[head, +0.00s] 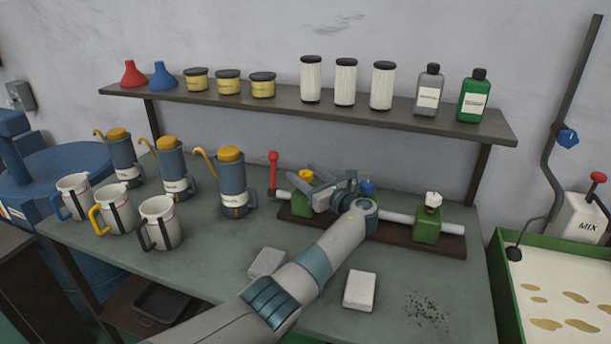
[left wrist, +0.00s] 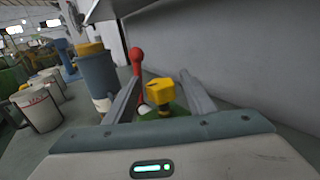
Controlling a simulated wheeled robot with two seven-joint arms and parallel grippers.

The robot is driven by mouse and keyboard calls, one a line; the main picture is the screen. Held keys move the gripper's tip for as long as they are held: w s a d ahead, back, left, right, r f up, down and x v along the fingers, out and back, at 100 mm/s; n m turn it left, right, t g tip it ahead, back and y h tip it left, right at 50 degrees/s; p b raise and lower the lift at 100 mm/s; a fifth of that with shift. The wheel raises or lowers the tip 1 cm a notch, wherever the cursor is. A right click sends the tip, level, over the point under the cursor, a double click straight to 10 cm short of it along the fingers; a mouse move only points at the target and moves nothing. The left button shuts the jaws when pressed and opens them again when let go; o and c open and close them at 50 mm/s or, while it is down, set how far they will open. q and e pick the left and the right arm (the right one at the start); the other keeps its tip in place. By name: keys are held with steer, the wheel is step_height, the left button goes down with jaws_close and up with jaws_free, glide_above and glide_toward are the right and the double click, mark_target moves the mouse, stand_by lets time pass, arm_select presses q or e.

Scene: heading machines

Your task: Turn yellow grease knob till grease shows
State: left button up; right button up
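The yellow grease knob (head: 306,175) sits on top of a green block (head: 301,204) at the left end of a pipe on a dark base. It also shows in the left wrist view (left wrist: 161,95), just ahead of the fingers. My left gripper (head: 303,180) is open, with its fingers spread on either side of the knob; whether they touch it I cannot tell. In the left wrist view the gripper (left wrist: 165,100) shows a clear gap between the fingers. No grease can be made out at the knob. My right gripper is not in view.
A red-knobbed lever (head: 273,172) stands just left of the green block. A blue knob (head: 367,187) and a white knob (head: 433,200) sit farther right along the pipe. Oil cans (head: 235,180) and mugs (head: 160,222) stand left. The shelf (head: 300,106) overhangs behind.

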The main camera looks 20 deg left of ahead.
arm_select(q)
steer(key=shift+s+d, duration=0.1)
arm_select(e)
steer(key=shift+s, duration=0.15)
arm_select(q)
steer(key=shift+s+d, duration=0.1)
steer(key=shift+d, duration=0.1)
steer(key=b+v, duration=0.1)
steer(key=v, duration=0.4)
steer(key=shift+f, duration=0.15)
steer(key=b, duration=0.2)
glide_toward(310, 178)
steer(key=v, duration=0.5)
steer(key=shift+s+d, duration=0.1)
steer(key=shift+s, duration=0.15)
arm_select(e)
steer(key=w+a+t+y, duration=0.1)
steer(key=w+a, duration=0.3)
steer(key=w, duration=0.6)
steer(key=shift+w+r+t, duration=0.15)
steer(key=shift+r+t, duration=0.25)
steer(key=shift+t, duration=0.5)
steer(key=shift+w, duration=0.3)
